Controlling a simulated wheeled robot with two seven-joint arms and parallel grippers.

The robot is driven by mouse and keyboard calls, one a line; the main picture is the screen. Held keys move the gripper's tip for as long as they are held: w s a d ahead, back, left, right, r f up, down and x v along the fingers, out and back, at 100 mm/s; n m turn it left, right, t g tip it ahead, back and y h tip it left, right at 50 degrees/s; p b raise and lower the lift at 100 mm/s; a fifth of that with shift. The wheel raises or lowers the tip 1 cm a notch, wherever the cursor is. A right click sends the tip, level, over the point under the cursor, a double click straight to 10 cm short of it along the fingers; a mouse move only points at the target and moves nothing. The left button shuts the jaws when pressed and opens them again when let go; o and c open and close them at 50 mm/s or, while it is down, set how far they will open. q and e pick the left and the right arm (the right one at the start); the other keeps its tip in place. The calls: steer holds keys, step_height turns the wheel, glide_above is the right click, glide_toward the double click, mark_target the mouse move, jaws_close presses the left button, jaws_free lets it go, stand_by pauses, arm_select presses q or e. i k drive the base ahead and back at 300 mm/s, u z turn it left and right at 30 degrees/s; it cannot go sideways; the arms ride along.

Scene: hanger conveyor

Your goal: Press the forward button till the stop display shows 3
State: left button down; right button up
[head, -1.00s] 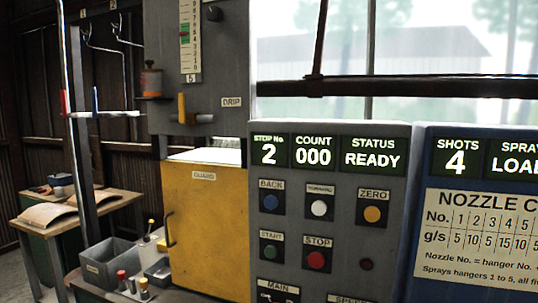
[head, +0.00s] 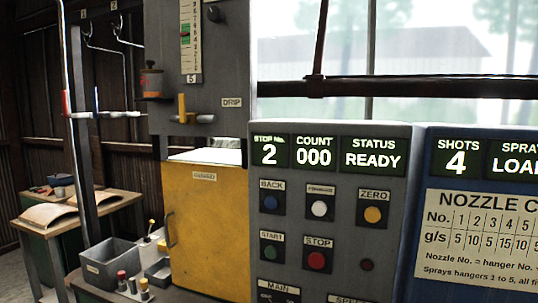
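The stop display (head: 269,151) on the grey control panel (head: 340,225) reads 2. The white button (head: 319,209) sits in the middle of the upper button row; its small label above is too blurred to read surely. The blue BACK button (head: 270,203) is to its left and the yellow ZERO button (head: 373,214) to its right. Below are a green START button (head: 270,253) and a red STOP button (head: 317,261). The count display (head: 314,157) reads 000 and the status display (head: 373,156) reads READY. Neither gripper shows in the head view.
A blue panel (head: 436,263) with a SHOTS display reading 4 and a nozzle chart stands at the right. A yellow guard box (head: 205,230) is left of the buttons. A grey bin (head: 108,263) and small bottles sit lower left. The space before the buttons looks clear.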

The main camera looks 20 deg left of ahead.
mark_target(318, 207)
steer(key=k, duration=0.5)
steer(key=z, duration=1.8)
steer(key=i, duration=1)
steer(key=u, duration=1.9)
